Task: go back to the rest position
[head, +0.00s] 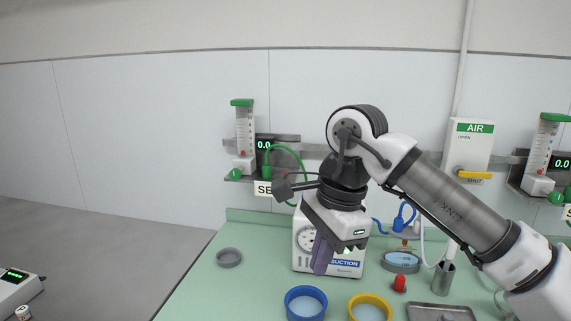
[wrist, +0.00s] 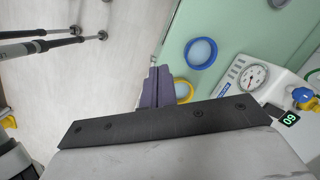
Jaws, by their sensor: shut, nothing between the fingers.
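My gripper (head: 322,262) hangs from my raised arm in the head view, above the green bench top (head: 240,290) and in front of the white suction unit (head: 346,268). It points down, and its purple fingers are together with nothing between them. In the wrist view the purple fingertips (wrist: 154,92) are closed side by side, near the bench's edge. No object touches the fingers in either view.
A blue ring dish (head: 305,303), a yellow ring dish (head: 370,308), a grey dish (head: 229,258), a red-capped item (head: 399,284) and a metal cup (head: 443,278) stand on the bench. Flowmeters (head: 245,140) and an AIR box (head: 468,150) are on the wall.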

